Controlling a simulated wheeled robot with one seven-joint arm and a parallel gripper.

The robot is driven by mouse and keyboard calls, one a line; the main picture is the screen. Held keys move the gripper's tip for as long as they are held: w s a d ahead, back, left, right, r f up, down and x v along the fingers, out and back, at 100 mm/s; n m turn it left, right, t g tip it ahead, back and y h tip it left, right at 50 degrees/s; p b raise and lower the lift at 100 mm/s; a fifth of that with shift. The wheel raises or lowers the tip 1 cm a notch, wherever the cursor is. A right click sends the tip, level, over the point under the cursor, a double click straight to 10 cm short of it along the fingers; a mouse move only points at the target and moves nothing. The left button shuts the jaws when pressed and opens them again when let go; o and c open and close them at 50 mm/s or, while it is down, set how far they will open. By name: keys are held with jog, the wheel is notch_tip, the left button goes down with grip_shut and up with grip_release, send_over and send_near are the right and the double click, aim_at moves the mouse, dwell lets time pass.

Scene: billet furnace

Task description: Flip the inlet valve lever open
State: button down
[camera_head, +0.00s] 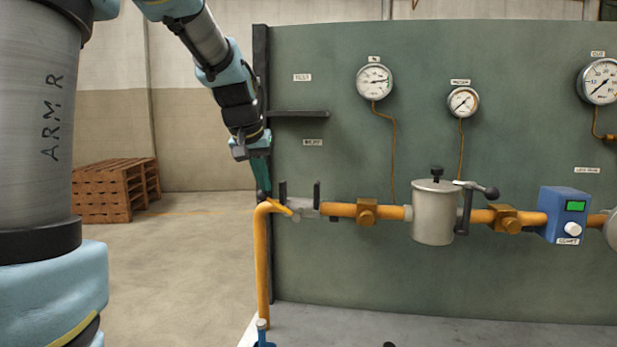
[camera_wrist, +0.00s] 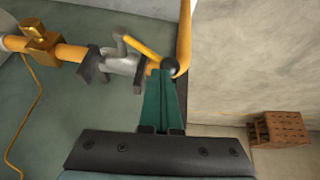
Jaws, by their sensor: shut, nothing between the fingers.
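The inlet valve (camera_head: 302,205) is a grey body in the orange pipe at the left edge of the panel, between two dark upright brackets. In the wrist view the valve (camera_wrist: 118,64) carries a yellow lever (camera_wrist: 144,47) that slants towards the pipe's bend and ends in a black ball knob (camera_wrist: 170,66). The lever (camera_head: 278,206) is small and partly hidden in the head view. My gripper (camera_head: 263,189) points down at the lever's knob end. Its green fingers (camera_wrist: 163,76) are together and empty, with tips right by the knob; I cannot tell whether they touch.
A green panel (camera_head: 330,260) carries gauges, a grey filter pot (camera_head: 433,212) and a blue meter (camera_head: 563,214) along the pipe. A small dark shelf (camera_head: 298,113) juts out above the valve. Wooden pallets (camera_head: 112,192) stand left, with open floor around.

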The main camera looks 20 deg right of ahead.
jog(key=w+a+f+h+b, duration=0.1)
jog(key=a+f+b, duration=0.2)
jog(key=f+b, duration=0.2)
jog(key=shift+w+f+g+b, duration=0.25)
jog(key=shift+w+g+b, duration=0.05)
jog(key=shift+b, duration=0.45)
jog(key=shift+s+a+f, duration=0.1)
jog(key=shift+a+f, duration=0.1)
jog(key=shift+f, duration=0.15)
jog(key=shift+r, duration=0.1)
jog(key=s+a+r, duration=0.1)
jog(key=a+r, duration=0.7)
jog(key=r, duration=0.1)
jog(key=shift+s+a, duration=0.15)
jog(key=shift+a, duration=0.25)
